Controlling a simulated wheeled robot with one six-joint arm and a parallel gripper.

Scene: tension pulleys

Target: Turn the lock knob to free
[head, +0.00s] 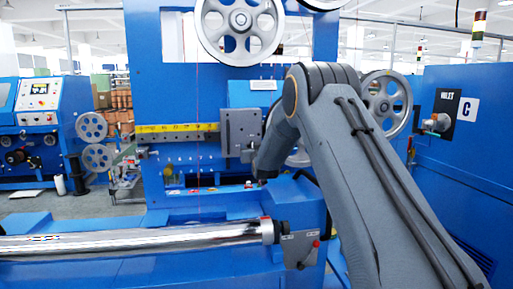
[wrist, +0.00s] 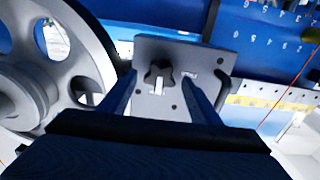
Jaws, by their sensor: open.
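The lock knob (wrist: 158,74) is a dark, star-shaped knob on a grey plate (wrist: 204,60) in the wrist view. A light slot-like mark shows just below it. The plate also shows in the head view (head: 236,128), at the right end of a yellow scale. My gripper (wrist: 158,88) is open and empty, with one finger on each side of the knob in the picture. I cannot tell whether the fingers touch the knob or how far off they are. In the head view my arm hides most of my gripper, and I cannot make out the knob there.
A large grey pulley wheel (wrist: 62,65) stands close to the left of my gripper in the wrist view. In the head view another wheel (head: 240,22) is above the plate. A yellow scale (head: 178,128) runs left of the plate. A shiny roller (head: 140,238) lies in front.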

